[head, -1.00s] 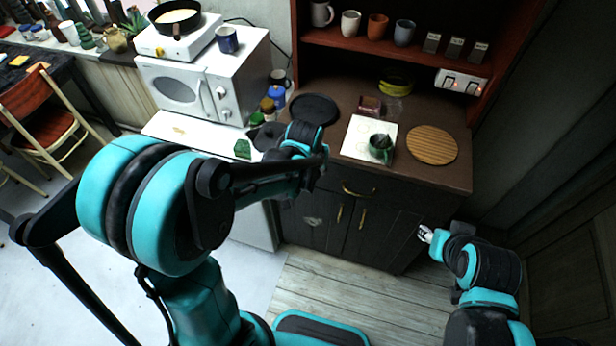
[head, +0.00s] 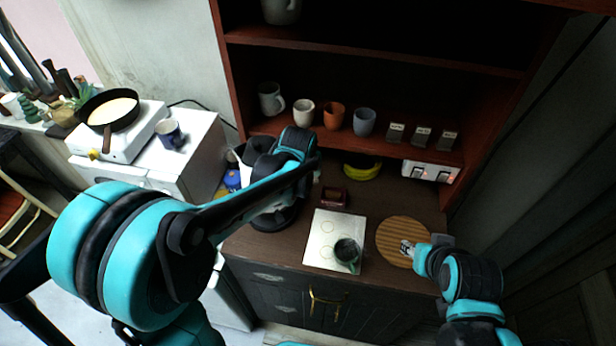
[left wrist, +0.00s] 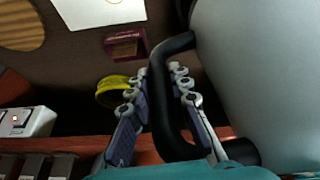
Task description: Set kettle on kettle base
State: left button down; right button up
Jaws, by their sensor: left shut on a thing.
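My left gripper (left wrist: 160,86) is shut on the black handle (left wrist: 166,110) of the kettle. The kettle's pale grey body (left wrist: 262,70) fills the right side of the left wrist view. In the head view my left wrist hides most of the kettle, and a pale patch (head: 240,156) beside the wrist may be part of it. A black round disc, likely the kettle base (head: 284,222), shows partly under my left wrist on the dark counter. Whether kettle and base touch is hidden. My right gripper (head: 407,247) appears over the round wooden board; its finger opening is too small to judge.
On the counter are a white board (head: 322,228) with a dark green mug (head: 347,254), a dark red box (head: 334,196), a yellow ring-like object (head: 362,171) and the round wooden board (head: 388,238). A switch panel (head: 432,171) and shelf with cups stand behind.

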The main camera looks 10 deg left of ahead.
aim_at(307, 188)
pick_arm(q)
jog(key=shift+w, duration=0.1)
jog(key=shift+f+b, duration=0.6)
jog(key=shift+f, duration=0.1)
jog(key=shift+f+b, duration=1.5)
jog(key=shift+f, duration=0.6)
jog(key=shift+s, duration=0.2)
jog(key=shift+f+b, duration=0.55)
jog(key=shift+b, duration=0.1)
jog(key=c, duration=1.7)
grip_release()
